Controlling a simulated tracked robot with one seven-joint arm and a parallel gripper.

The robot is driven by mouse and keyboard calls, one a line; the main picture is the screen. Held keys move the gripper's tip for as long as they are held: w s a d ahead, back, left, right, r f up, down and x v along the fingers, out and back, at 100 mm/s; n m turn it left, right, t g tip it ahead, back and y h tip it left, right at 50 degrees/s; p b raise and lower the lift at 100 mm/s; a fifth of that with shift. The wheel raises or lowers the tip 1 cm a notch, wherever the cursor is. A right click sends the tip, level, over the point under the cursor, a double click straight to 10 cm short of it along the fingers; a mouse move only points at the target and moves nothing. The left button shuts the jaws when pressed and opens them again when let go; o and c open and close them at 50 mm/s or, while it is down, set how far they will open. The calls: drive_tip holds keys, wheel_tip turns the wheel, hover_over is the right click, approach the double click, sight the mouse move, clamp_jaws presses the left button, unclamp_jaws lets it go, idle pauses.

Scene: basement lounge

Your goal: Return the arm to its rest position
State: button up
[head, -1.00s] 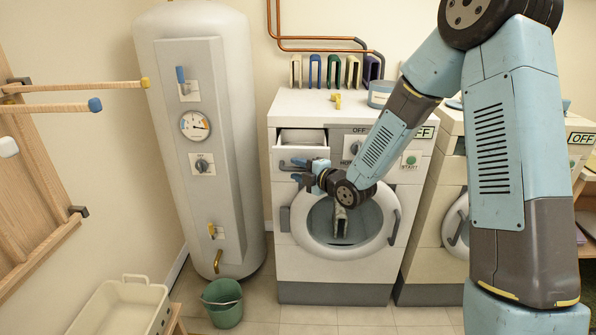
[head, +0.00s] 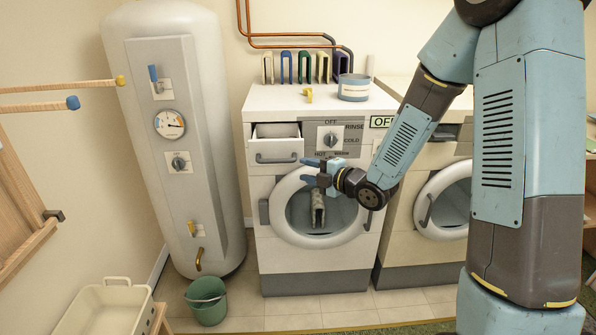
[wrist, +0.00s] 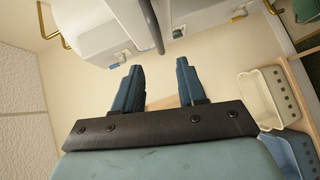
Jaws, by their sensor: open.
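My gripper (head: 322,172) is in front of the washing machine (head: 312,258), near the upper rim of its round door, in the head view. Its blue fingers point left and hold nothing. In the wrist view my gripper (wrist: 157,82) shows two blue fingers spread apart with bare wall between them. My blue and grey arm fills the right side of the head view. A grey ribbed item (head: 318,210) shows at the door glass below the gripper; I cannot tell whether it is inside.
The drawer (head: 276,147) at the washer's upper left is partly out. A water heater (head: 178,130) stands left, with a green bucket (head: 207,300) and a cream basket (head: 108,308) in front. A second machine (head: 440,210) stands right.

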drive_tip(key=shift+s+d, duration=0.2)
drive_tip(key=s+d+r+m+h, duration=0.3)
drive_tip(key=d+r+m+h, duration=0.35)
drive_tip(key=d, duration=0.25)
drive_tip(key=s+d+r+m+h, duration=0.3)
drive_tip(key=d+r+m+h, duration=0.2)
drive_tip(key=d+m, duration=0.35)
drive_tip(key=s+d+r+m+g, duration=0.2)
drive_tip(key=s+m, duration=0.3)
drive_tip(key=s, duration=0.6)
drive_tip(key=s+d+r+m+g+h, duration=0.1)
drive_tip(key=s+m, duration=0.5)
drive_tip(key=s, duration=0.6)
wheel_tip(320, 180, up, 2)
drive_tip(key=shift+s+d+r+m+g, duration=0.25)
drive_tip(key=shift+d+g, duration=0.55)
drive_tip(key=shift+d, duration=0.45)
